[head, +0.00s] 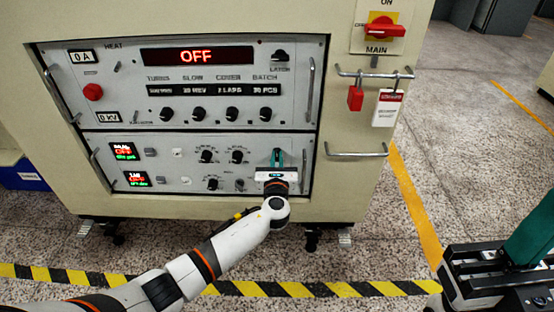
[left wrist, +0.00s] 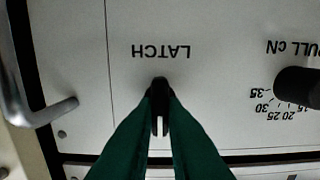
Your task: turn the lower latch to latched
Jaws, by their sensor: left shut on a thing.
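The lower latch is a small black knob (left wrist: 160,92) with a white pointer line, under an upside-down LATCH label in the left wrist view. Its pointer line runs upright in that picture, along the gap between the fingers. My left gripper (head: 277,158) is at the right of the lower panel (head: 165,185), its green fingers (left wrist: 158,108) shut on the knob from both sides. In the head view the gripper hides the knob.
The upper latch (head: 280,55) is on the upper panel. A metal handle (head: 308,178) stands just right of my left gripper; it also shows in the left wrist view (left wrist: 45,112). A dial (left wrist: 298,87) sits beside the knob. A red main switch (head: 384,30) and hanging tags (head: 388,108) are further right.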

